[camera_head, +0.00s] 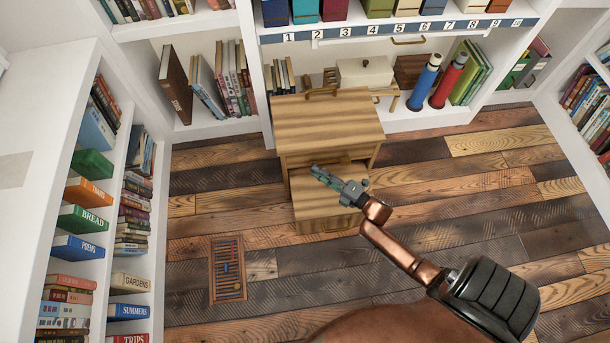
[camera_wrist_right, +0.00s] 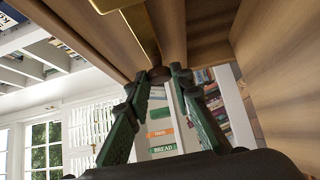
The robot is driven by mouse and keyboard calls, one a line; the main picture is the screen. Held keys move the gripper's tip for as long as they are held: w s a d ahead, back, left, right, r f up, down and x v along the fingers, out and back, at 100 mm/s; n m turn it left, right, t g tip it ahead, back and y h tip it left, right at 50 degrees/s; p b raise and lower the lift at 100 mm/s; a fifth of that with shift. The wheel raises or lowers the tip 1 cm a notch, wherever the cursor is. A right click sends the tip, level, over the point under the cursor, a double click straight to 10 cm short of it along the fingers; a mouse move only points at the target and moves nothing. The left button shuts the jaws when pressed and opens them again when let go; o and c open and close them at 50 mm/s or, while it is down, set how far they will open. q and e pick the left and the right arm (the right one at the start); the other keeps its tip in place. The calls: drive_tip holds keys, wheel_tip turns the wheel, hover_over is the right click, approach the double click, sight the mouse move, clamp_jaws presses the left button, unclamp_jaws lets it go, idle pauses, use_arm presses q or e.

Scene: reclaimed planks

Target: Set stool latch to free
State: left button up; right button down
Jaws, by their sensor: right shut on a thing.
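The wooden step stool (camera_head: 328,118) stands on the plank floor, with a top step and a lower step (camera_head: 318,205) in front. My right gripper (camera_head: 316,170) reaches in over the lower step, just below the top's front edge. In the right wrist view the gripper (camera_wrist_right: 160,76) has its fingertips closed on a small dark brown piece, the stool latch (camera_wrist_right: 159,73), under the wood. A brass strip (camera_wrist_right: 135,35) runs beside it. In the head view the latch is hidden, and I cannot tell its setting. My left gripper is not in view.
White bookshelves (camera_head: 190,70) surround the floor at the back and sides. A blue bottle (camera_head: 424,82) and a red bottle (camera_head: 448,80) stand behind the stool. An abacus-like frame (camera_head: 228,270) lies on the floor at front left. The floor right of the stool is clear.

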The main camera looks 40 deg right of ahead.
drive_tip(key=shift+w+d+r, duration=0.1)
drive_tip(key=shift+w+r, duration=0.05)
drive_tip(key=shift+r, duration=0.05)
idle(0.3)
drive_tip(key=c, duration=1.7)
unclamp_jaws()
drive_tip(key=shift+f, duration=0.1)
drive_tip(key=s, duration=0.4)
drive_tip(key=s+d, duration=0.1)
drive_tip(key=s, duration=0.7)
drive_tip(key=shift+d, duration=0.4)
drive_tip(key=shift+f, duration=0.1)
